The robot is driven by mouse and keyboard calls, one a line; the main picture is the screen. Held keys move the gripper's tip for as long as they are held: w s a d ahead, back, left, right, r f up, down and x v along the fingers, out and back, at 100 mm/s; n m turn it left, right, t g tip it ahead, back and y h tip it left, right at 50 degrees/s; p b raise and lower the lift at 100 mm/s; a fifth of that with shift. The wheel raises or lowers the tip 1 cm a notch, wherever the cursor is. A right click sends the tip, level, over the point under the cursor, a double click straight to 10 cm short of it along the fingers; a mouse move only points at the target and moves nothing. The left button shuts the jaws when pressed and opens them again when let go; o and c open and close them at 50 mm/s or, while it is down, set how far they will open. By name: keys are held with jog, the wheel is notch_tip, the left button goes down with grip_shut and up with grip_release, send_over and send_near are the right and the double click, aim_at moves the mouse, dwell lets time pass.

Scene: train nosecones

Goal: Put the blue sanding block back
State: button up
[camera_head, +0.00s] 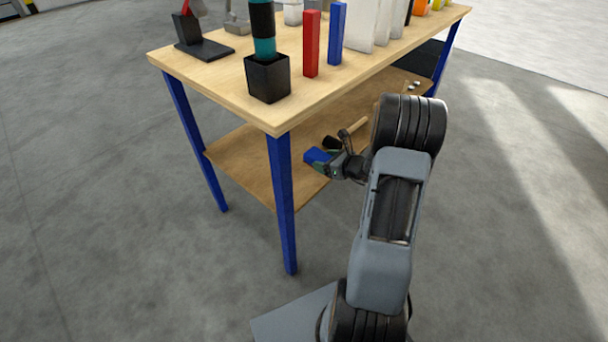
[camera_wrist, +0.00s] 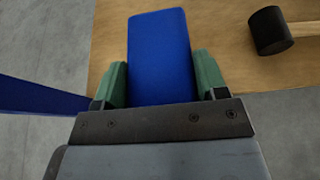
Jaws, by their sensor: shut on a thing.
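The blue sanding block (camera_wrist: 160,58) is between the two green fingers of my gripper (camera_wrist: 160,85) in the wrist view. My gripper is shut on it, with the block's far end sticking out past the fingertips. In the head view, the blue block (camera_head: 317,156) shows at the end of my gripper (camera_head: 335,167), at the wooden lower shelf (camera_head: 238,168) of the workbench. Whether the block touches the shelf or is held above it, I cannot tell.
A mallet with a black head (camera_wrist: 269,30) lies on the lower shelf, right of the block. A blue table leg (camera_head: 281,205) stands left of my gripper. The tabletop (camera_head: 200,72) above carries a black holder (camera_head: 268,80), a red block (camera_head: 311,45) and a blue block (camera_head: 337,35).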

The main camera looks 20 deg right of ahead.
jog(key=b, duration=0.3)
send_over(306, 179)
notch_tip(306, 179, down, 6)
jog(key=shift+s+d+f, duration=0.15)
jog(key=shift+f, duration=0.1)
jog(key=shift+w+f, duration=0.2)
jog(key=shift+f, duration=0.1)
jog(key=shift+f+b, duration=1.05)
jog(key=shift+f, duration=0.5)
jog(key=shift+f, duration=0.2)
jog(key=o, duration=1.1)
